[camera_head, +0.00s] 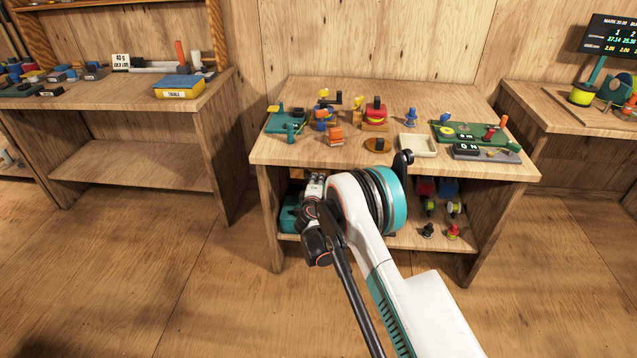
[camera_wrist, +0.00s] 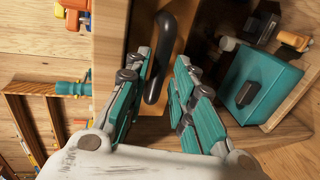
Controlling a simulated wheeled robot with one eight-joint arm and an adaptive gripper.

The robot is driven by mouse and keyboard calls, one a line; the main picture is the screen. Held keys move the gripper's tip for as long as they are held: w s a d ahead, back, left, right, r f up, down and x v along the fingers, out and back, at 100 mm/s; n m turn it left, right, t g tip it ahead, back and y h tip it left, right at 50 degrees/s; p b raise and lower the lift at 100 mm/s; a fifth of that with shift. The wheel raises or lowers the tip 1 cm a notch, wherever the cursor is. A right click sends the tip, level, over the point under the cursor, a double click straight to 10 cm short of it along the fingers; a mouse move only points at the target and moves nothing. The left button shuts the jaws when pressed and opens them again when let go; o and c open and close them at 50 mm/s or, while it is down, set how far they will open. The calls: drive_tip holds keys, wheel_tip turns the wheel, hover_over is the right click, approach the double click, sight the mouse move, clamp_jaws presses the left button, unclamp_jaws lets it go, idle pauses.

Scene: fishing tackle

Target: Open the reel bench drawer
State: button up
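The reel bench (camera_head: 380,90) stands in the middle of the head view. My arm hides most of the front under its top, so the drawer is not clear there. In the wrist view, a brown wooden drawer front (camera_wrist: 112,35) carries a dark curved handle (camera_wrist: 172,50). My gripper (camera_wrist: 164,58) is open, with its teal and grey fingers on either side of the handle. The handle lies between the fingers, with small gaps showing; I cannot tell whether either finger touches it.
A teal box (camera_wrist: 262,80) with a dark grip stands right of the fingers in the wrist view. Reels and small parts cover the bench top, including a cream tray (camera_head: 418,146). Another bench (camera_head: 130,98) stands left. The floor (camera_head: 110,270) in front is clear.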

drive_tip(key=shift+b+x, duration=0.4)
drive_tip(key=shift+x, duration=1.3)
